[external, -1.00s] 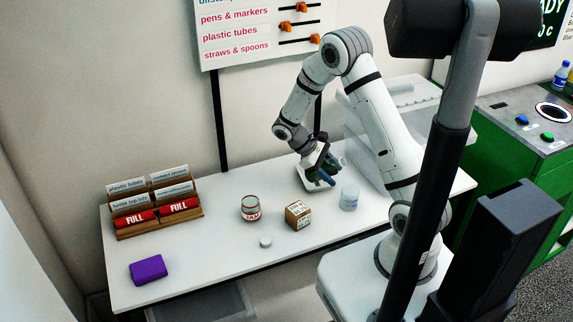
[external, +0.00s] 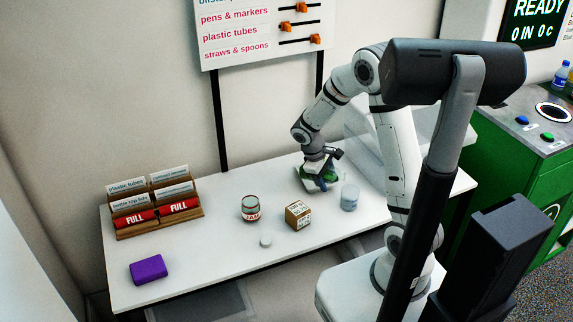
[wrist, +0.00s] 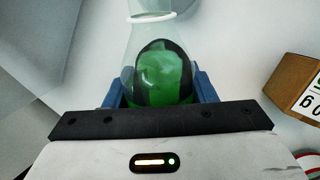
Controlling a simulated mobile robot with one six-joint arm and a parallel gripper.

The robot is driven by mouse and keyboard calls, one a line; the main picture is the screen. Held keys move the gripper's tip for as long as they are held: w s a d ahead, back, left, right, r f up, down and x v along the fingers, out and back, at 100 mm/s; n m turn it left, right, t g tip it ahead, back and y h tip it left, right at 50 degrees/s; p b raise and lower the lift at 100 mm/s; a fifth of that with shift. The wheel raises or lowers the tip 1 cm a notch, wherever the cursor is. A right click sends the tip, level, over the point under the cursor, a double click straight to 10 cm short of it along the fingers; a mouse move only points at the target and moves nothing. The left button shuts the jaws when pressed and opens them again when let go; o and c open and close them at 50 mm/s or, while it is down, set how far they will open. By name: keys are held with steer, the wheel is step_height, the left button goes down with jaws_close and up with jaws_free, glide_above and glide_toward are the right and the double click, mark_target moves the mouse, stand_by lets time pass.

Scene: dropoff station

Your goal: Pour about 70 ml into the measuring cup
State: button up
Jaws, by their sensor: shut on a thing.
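A clear bottle with green contents (wrist: 160,68) is between the blue fingers of my gripper (wrist: 158,88) in the wrist view. My gripper is shut on it. A pale ring (wrist: 152,17) shows around the bottle's upper part. In the external view my gripper (external: 322,168) is low over the white table, and green shows beneath it. The measuring cup seems to be the translucent cup (external: 349,197), standing upright just right of my gripper and apart from it. Its markings and fill level are too small to read.
A cardboard box (external: 298,214), a jam jar (external: 251,208) and a small white lid (external: 265,242) stand on the table (external: 220,265) left of the cup. A purple block (external: 149,270) and a sorting rack (external: 157,222) are farther left. The front left is mostly clear.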

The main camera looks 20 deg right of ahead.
steer(key=shift+s+d+f+t+y+b, duration=0.15)
steer(key=shift+t+y+b, duration=0.2)
steer(key=shift+b, duration=0.3)
steer(key=shift+r+t, duration=0.3)
steer(key=shift+t, duration=0.15)
stand_by(0.4)
steer(key=shift+w+a+r+y+b, duration=0.15)
steer(key=shift+w+a+y+b, duration=0.15)
steer(key=shift+y+b, duration=0.05)
stand_by(0.5)
steer(key=shift+w+r+m+t+y+b, duration=0.15)
steer(key=shift+r+m+t+y+b, duration=0.15)
steer(key=shift+r+t+b, duration=0.3)
stand_by(1.4)
steer(key=shift+a+f, duration=0.1)
